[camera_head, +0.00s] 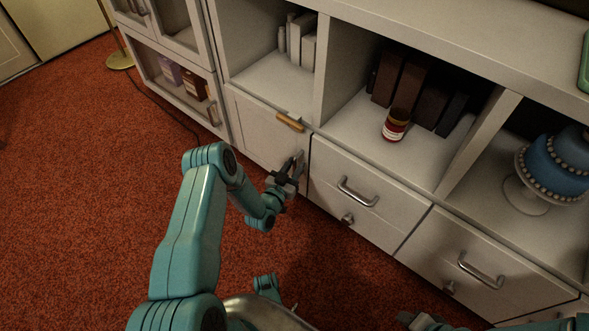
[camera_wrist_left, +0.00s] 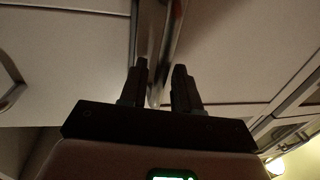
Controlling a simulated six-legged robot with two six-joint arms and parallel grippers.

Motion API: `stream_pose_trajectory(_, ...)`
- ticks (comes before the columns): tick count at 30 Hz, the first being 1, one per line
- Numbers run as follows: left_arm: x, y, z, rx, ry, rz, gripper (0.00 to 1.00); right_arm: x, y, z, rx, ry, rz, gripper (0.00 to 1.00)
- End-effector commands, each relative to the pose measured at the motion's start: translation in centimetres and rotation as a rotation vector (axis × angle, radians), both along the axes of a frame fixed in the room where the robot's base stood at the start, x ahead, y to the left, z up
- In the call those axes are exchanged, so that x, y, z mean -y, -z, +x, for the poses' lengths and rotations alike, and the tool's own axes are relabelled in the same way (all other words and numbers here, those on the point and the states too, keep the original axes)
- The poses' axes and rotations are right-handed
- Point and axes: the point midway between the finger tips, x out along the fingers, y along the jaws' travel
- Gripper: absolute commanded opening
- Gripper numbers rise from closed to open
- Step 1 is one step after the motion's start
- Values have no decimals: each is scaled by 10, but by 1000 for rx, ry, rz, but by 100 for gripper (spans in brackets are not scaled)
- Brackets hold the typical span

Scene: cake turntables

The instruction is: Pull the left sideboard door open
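The left sideboard door (camera_head: 258,127) is a pale panel below the left open shelf and looks closed. Its upright metal handle (camera_head: 299,158) is near the door's right edge. A tan latch-like piece (camera_head: 290,122) sits at the door's top edge. My left gripper (camera_head: 292,166) is at the handle. In the left wrist view the gripper (camera_wrist_left: 160,85) is open, and the metal handle (camera_wrist_left: 172,35) runs down to between its two dark fingers. I cannot tell whether they touch it. My right gripper (camera_head: 425,321) is partly in view at the bottom edge.
Drawers with metal handles (camera_head: 357,192) (camera_head: 481,270) are right of the door. A jar (camera_head: 395,126) and books (camera_head: 400,80) stand on the middle shelf. A blue cake (camera_head: 556,164) is on a stand at right. Red carpet (camera_head: 90,200) lies clear at left.

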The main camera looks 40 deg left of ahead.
Motion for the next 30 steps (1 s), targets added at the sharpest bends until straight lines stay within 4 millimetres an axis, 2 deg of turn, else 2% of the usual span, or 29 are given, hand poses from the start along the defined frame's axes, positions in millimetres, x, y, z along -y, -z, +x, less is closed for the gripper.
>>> stream_pose_trajectory(9,0,-1,4,1,0,0,32,0,1,1,5,1,-1,43)
stream_pose_trajectory(10,0,-1,4,1,0,0,25,0,1,1,5,1,-1,43)
stream_pose_trajectory(12,0,-1,4,1,0,0,2,0,1,1,5,1,-1,43)
stream_pose_trajectory(13,0,-1,4,1,0,0,0,0,1,1,5,1,-1,43)
stream_pose_trajectory(23,-1,-1,1,-1,5,2,0,-1,-1,0,2,2,0,43)
stream_pose_trajectory(30,-3,1,-10,-7,36,6,0,-8,-6,-5,-11,13,3,43)
